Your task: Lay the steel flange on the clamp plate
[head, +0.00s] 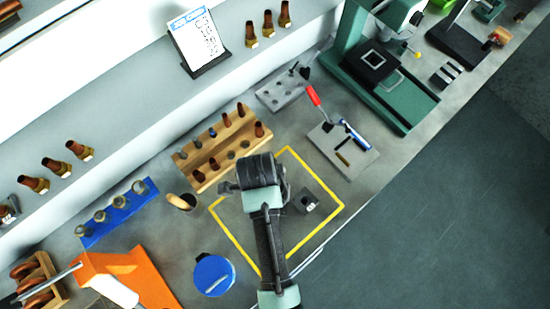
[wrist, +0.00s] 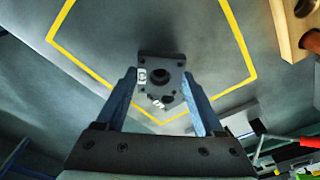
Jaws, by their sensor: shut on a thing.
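My gripper (wrist: 160,78) is shut on the steel flange (wrist: 161,62), a dark grey squarish piece with a round hole, gripped between the two blue-grey fingers. The clamp plate (head: 326,157) appears to be the grey plate with a red-handled clamp and a blue part, up and right of my gripper. It stands apart from the gripper.
A wooden rack (head: 222,148) of several dark pegs stands close by on the upper left. A blue round container (head: 214,274) is lower left. A green machine (head: 385,85) stands beyond the clamp plate.

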